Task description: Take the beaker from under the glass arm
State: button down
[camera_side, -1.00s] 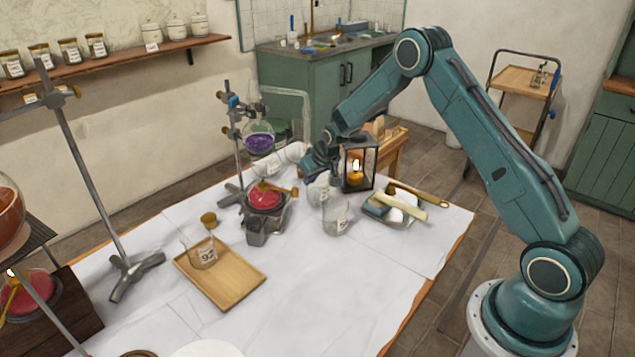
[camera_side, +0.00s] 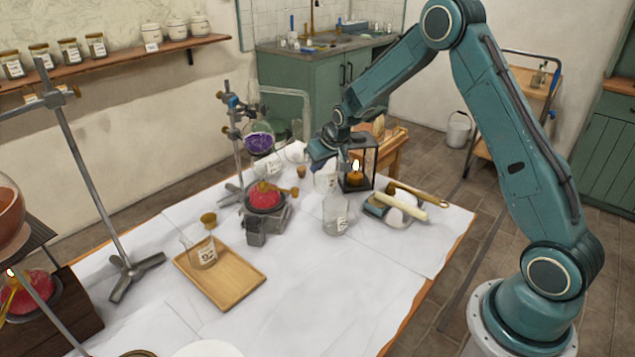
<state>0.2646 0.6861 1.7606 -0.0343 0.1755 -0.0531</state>
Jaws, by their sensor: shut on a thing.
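My gripper (camera_side: 322,158) is over the back of the white-covered table, pointing down and left. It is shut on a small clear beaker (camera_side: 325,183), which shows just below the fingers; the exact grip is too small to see. Behind and left, a round flask of purple liquid (camera_side: 258,139) hangs on a clamp stand (camera_side: 238,150). A clear glass arm (camera_side: 296,93) rises beside this flask and bends down to the right. Pale glassware (camera_side: 268,166) under the flask is hard to make out. The held beaker appears right of the glass arm.
A lantern (camera_side: 356,164) and a dish with a brass-handled tool (camera_side: 392,208) are to the right. A burner with a red bowl (camera_side: 265,199) is left. The front middle is clear.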

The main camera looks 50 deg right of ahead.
notch_tip(320, 180, up, 8)
jog(key=shift+f, duration=0.15)
dwell(0.6)
jog(key=shift+r, duration=0.3)
dwell(0.7)
jog(key=shift+r, duration=2.75)
